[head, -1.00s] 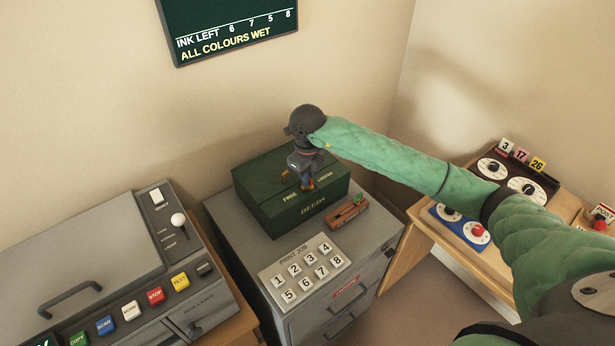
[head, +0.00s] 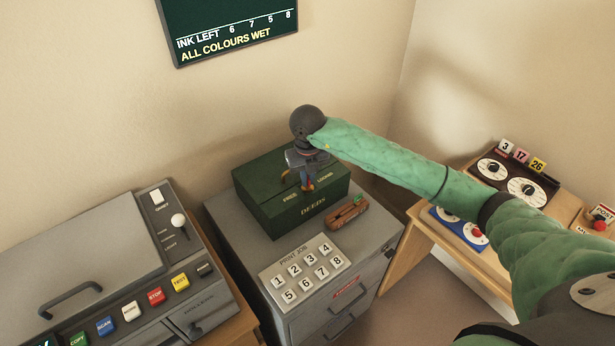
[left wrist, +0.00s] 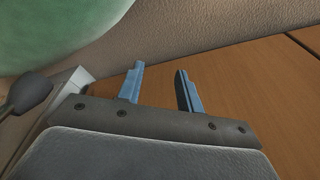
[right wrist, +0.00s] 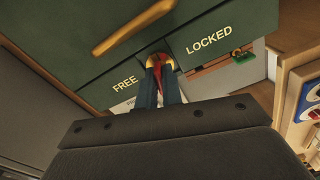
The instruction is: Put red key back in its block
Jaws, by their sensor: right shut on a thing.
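My right gripper (head: 307,186) is at the front of the green deeds box (head: 270,205). In the right wrist view its fingers (right wrist: 161,75) are shut on the red key (right wrist: 158,68), at the round brass lock between the words FREE and LOCKED. The fingers hide most of the key, so I cannot tell how deep it sits. The wooden key block (head: 346,214) lies on the cabinet top in front of the box, with a green key (head: 357,199) at its far end. My left gripper (left wrist: 160,88) is open and empty in the left wrist view.
A PRINT JOB panel (head: 291,258) with numbered buttons lies on the grey cabinet (head: 375,247) in front of the block. A grey copier (head: 90,255) stands at the left. A wooden desk with dials (head: 525,188) is at the right. The box has a brass handle (right wrist: 132,28).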

